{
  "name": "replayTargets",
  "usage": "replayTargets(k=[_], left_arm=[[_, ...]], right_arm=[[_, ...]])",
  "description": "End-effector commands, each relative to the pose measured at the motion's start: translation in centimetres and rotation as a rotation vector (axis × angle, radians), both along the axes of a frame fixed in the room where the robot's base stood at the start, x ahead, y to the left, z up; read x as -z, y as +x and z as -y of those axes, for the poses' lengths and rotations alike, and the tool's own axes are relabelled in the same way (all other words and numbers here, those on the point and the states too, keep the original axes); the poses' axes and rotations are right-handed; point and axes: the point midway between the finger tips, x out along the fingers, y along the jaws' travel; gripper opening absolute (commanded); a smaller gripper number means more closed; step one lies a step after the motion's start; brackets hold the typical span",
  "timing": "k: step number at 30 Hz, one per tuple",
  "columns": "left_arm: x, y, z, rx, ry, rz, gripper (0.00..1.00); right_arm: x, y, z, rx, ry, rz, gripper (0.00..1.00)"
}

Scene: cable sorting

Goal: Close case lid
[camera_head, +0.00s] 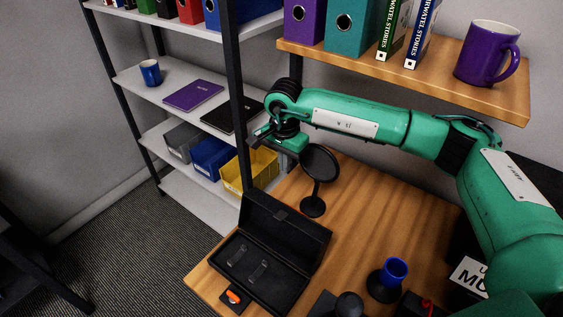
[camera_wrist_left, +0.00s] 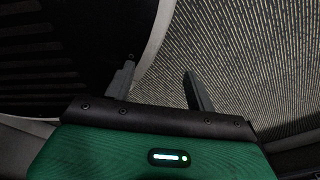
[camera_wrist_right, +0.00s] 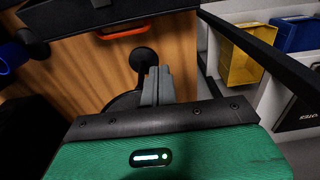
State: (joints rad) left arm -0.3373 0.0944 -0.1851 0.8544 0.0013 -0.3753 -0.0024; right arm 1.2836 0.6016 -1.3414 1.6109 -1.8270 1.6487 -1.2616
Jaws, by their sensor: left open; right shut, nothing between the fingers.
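The black case (camera_head: 262,282) sits open near the left front of the wooden table, its lid (camera_head: 288,228) raised along the back. Two small clear strips lie inside it. In the right wrist view, a dark edge with an orange strip (camera_wrist_right: 125,28) at the top looks like part of the case. My right gripper (camera_head: 257,137) is shut and empty, raised behind the case near the shelf rack, apart from the lid. Its closed fingers (camera_wrist_right: 157,86) show in the right wrist view. My left gripper (camera_wrist_left: 160,82) is open and empty above the carpet; the head view does not show it.
A black round disc on a stand (camera_head: 319,163) stands behind the lid, close to my right arm. A blue cup (camera_head: 394,270) in a black holder stands right of the case. A small orange item (camera_head: 233,296) lies by the case's front. The shelf rack (camera_head: 233,95) borders the table's left.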

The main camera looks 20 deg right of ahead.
Motion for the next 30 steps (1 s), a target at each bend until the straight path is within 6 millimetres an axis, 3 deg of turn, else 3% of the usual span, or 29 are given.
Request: replayTargets(k=[6,12,19,30], left_arm=[[-0.5,-1.9,-0.6,0.002,0.006,-0.015,0.56],[-0.9,-2.3,0.0,0.001,-0.002,-0.014,0.56],[-1.2,-4.1,0.2,0.005,-0.007,-0.026,0.56],[-1.1,-4.6,0.0,0.006,-0.004,-0.031,0.56]], right_arm=[[4.5,-0.1,0.1,0.002,-0.001,-0.007,0.0],[8.2,-0.1,-0.1,-0.002,0.001,-0.003,0.0],[7.0,-1.9,-2.4,-0.001,0.0,-0.003,0.0],[7.0,-2.3,-2.9,0.001,0.0,-0.001,0.0]])
